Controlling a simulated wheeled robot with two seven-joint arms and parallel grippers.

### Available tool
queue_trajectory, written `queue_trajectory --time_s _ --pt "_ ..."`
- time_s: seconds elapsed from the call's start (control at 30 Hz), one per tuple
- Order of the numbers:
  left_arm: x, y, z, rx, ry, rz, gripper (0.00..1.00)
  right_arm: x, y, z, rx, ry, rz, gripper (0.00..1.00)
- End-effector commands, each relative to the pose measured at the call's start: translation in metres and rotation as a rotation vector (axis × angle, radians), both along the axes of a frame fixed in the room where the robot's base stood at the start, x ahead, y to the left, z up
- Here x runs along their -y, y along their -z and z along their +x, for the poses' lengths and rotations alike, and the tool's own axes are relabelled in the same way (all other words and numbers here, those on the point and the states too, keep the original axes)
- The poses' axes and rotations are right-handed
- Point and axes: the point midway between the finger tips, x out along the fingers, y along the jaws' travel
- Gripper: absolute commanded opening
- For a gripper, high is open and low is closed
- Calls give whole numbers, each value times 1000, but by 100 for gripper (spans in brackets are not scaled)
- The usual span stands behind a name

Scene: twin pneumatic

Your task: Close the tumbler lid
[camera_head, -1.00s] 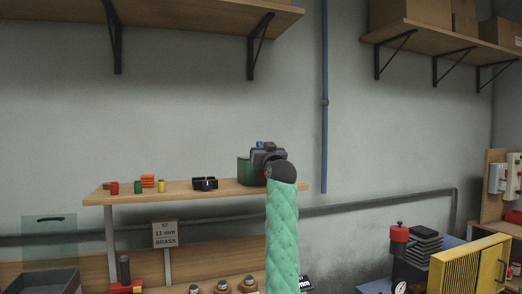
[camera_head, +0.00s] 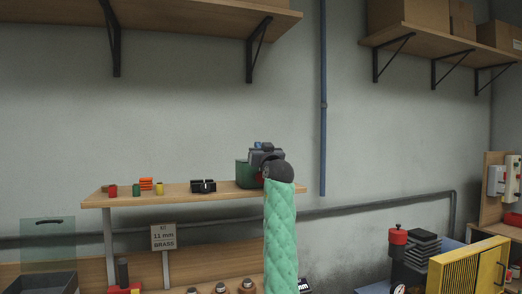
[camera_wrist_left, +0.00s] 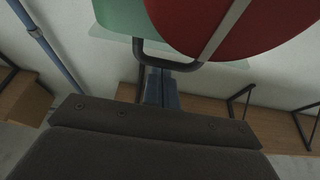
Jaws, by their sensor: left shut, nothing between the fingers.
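A dark green housing (camera_head: 245,173) stands at the right end of the wooden shelf and is probably the tumbler; my arm hides part of it. My left gripper (camera_head: 266,150) is in front of its upper right part. In the left wrist view, a large red round part (camera_wrist_left: 205,22) and a pale green panel (camera_wrist_left: 112,14) with a dark bent handle (camera_wrist_left: 183,64) fill the top. My left gripper's blue-grey fingers (camera_wrist_left: 160,88) are shut and empty, close to that handle; I cannot tell whether they touch. Which part is the lid is unclear. My right gripper is out of view.
The wooden shelf (camera_head: 125,199) carries small coloured cylinders (camera_head: 136,190) and a black block (camera_head: 203,186). A yellow slatted box (camera_head: 468,266) and a red-topped device (camera_head: 398,244) stand at lower right. The wall above is clear below the high shelves.

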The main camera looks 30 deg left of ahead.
Motion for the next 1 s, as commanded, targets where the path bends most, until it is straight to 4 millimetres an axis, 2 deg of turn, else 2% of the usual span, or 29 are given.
queue_trajectory --time_s 0.03,0.17,0.23,0.63,1.0 --pt "-3 -13 0 2 -1 1 0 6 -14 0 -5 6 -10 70" --pt "-11 -30 1 5 -1 3 0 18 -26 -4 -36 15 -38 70" --pt "-3 -16 -4 4 1 2 0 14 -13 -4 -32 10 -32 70" --pt "43 13 -45 5 1 1 0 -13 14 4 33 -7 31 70" --pt "56 20 -58 6 0 3 0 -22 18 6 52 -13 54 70"
